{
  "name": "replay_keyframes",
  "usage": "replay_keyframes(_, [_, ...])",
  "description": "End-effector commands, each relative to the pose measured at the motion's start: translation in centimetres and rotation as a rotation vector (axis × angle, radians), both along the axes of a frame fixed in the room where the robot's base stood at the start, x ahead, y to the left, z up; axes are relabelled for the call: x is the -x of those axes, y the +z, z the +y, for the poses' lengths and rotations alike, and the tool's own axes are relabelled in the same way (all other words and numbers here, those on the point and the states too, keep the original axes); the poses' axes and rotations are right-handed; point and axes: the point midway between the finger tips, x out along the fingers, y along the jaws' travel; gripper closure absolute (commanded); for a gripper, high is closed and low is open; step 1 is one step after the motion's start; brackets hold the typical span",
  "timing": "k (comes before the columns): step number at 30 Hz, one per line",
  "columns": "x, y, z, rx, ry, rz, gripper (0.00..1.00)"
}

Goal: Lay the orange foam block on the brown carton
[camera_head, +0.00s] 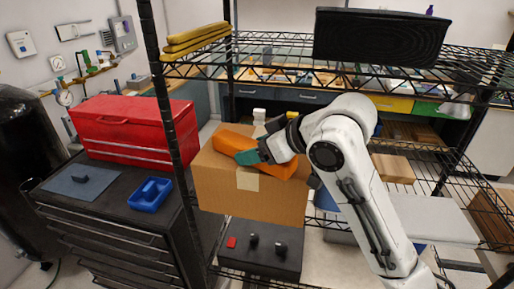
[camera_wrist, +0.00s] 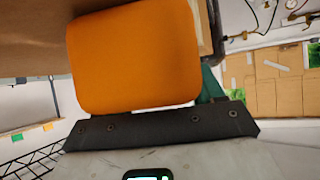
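The orange foam block (camera_head: 232,141) is at the top of the brown carton (camera_head: 222,188), which stands on the wire shelf. The block slants down to the right in the head view; whether its whole underside touches the carton is hard to tell. My gripper (camera_head: 250,156) comes in from the right, with a teal finger against the block's near side. In the wrist view the orange foam block (camera_wrist: 135,58) sits right in front of my gripper's dark palm, with a teal finger (camera_wrist: 212,86) partly showing beside it. The other finger is hidden. My gripper appears shut on the block.
A wire shelf with a black bin (camera_head: 381,37) and folded yellow cloths (camera_head: 196,40) hangs above. A dark rack post (camera_head: 170,95) stands left of the carton. A red toolbox (camera_head: 131,130) and a blue tray (camera_head: 150,194) sit on the black cabinet.

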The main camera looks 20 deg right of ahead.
Motion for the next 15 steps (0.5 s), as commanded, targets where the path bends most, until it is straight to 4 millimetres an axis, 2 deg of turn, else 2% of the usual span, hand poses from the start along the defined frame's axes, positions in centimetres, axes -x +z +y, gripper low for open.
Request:
replay_keyframes(1, [0.0, 0.01, 0.0, 0.0, 0.0, 0.0, 0.28])
replay_keyframes(5, [0.0, 0.03, 0.0, 0.0, 0.0, 0.0, 0.18])
replay_keyframes(15, [0.46, 0.51, -0.3, -0.001, -0.001, -0.002, 0.18])
